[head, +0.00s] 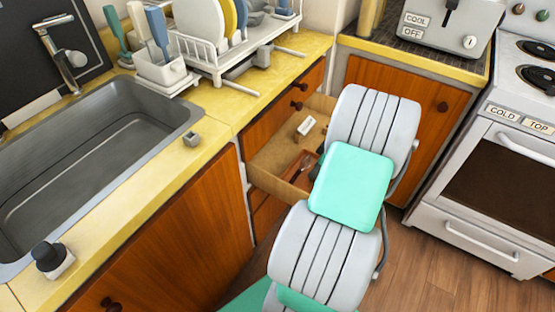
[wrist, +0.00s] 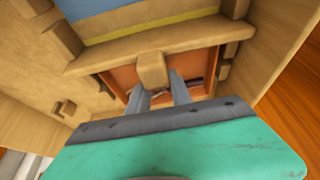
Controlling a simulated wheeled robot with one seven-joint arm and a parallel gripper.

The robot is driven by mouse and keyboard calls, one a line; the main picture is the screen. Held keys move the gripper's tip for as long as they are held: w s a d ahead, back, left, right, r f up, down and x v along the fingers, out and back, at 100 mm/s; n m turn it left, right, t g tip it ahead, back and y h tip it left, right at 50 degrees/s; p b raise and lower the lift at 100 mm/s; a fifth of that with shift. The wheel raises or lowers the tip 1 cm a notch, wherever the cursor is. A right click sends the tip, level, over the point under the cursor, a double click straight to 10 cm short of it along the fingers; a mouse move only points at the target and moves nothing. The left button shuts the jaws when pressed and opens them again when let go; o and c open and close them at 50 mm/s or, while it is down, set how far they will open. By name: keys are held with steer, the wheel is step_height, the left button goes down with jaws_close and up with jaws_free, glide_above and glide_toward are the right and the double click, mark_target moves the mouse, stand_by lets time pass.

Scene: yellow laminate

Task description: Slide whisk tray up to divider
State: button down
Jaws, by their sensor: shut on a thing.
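The whisk tray (head: 298,168) is a reddish-brown tray in the open drawer, partly hidden by my arm in the head view. In the wrist view the tray (wrist: 122,78) lies beyond my fingers, with something dark and thin inside. A light wooden bar (wrist: 110,62), which looks like the divider, crosses the drawer along the tray's far side. My gripper (wrist: 160,93) is shut on a light wooden block that looks like the tray's grip. The block overlaps the bar in this view, so I cannot tell whether tray and bar touch. My arm hides the gripper in the head view.
The drawer (head: 268,165) has wooden walls, with small blocks (wrist: 66,108) along its inner sides. A small white item (head: 306,126) is at the drawer's back. The counter (head: 225,105) and sink (head: 95,165) are left; the oven (head: 490,180) is right.

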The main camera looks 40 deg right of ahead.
steer(key=c, duration=1.4)
jaws_free()
steer(key=shift+o, duration=0.2)
steer(key=p+v, duration=0.4)
steer(key=v, duration=0.3)
steer(key=shift+r, duration=0.1)
steer(key=shift+a, duration=0.1)
steer(key=w+a+r+g+p, duration=0.1)
steer(key=w+a+r+p, duration=0.3)
steer(key=w+a+r, duration=0.35)
steer(key=s+a+r+m+p, duration=0.1)
steer(key=s+a+r+p, duration=0.1)
steer(key=a+r, duration=0.4)
steer(key=s+a+r+m+h+p, duration=0.1)
steer(key=a+r, duration=0.4)
steer(key=a, duration=0.7)
steer(key=s+a+r+m+p, duration=0.2)
steer(key=a+r, duration=0.4)
steer(key=a, duration=0.3)
steer(key=shift+s+a+r+h+p, duration=0.3)
steer(key=shift+s+p, duration=0.5)
steer(key=shift+s, duration=0.25)
